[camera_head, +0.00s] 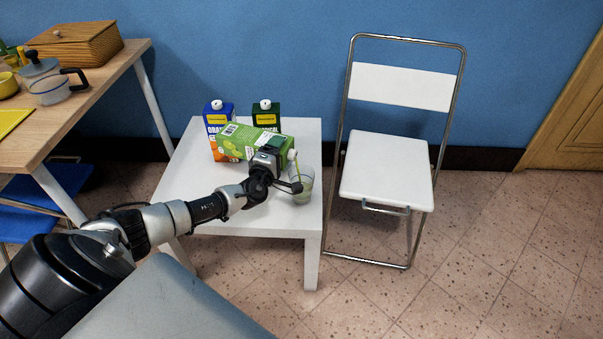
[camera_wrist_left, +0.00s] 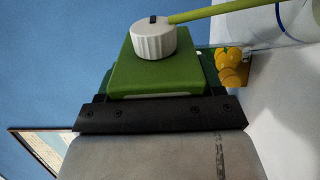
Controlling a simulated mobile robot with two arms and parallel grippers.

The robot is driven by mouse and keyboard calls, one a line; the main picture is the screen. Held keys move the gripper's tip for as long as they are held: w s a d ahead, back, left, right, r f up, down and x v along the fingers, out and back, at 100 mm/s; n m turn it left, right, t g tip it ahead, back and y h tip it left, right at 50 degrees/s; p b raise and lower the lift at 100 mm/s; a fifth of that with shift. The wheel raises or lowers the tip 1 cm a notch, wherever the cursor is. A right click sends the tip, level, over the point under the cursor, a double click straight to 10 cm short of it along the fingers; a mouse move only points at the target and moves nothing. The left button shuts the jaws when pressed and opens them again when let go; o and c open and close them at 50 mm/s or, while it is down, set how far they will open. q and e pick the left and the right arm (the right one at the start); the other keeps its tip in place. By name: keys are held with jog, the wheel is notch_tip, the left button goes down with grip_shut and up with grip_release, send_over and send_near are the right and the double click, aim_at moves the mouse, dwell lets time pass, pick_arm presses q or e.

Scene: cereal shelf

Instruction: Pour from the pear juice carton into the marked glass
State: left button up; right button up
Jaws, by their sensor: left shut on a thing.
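My left gripper (camera_head: 270,160) is shut on the light green carton (camera_head: 232,140) above the white table. The carton is tilted nearly onto its side, with its white cap end (camera_head: 292,154) to the right. A thin green stream (camera_head: 297,167) runs from the spout down to the glass (camera_head: 304,190). In the left wrist view the carton top (camera_wrist_left: 150,75), white cap (camera_wrist_left: 153,42), stream (camera_wrist_left: 205,11) and part of the glass (camera_wrist_left: 298,20) show. My right gripper is out of view.
A blue orange-juice carton (camera_head: 211,122) and a dark green carton (camera_head: 267,119) stand upright behind the held one. The white table (camera_head: 195,190) is bare at front left. A white folding chair (camera_head: 388,170) stands to the right, a wooden table (camera_head: 95,85) to the left.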

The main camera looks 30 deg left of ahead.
pick_arm(q)
jog(key=shift+r, duration=0.1)
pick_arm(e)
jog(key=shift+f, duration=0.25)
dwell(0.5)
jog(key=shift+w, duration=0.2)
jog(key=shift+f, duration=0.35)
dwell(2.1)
pick_arm(q)
jog(key=shift+m, duration=0.3)
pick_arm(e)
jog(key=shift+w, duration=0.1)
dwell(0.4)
pick_arm(q)
jog(key=shift+p, duration=0.3)
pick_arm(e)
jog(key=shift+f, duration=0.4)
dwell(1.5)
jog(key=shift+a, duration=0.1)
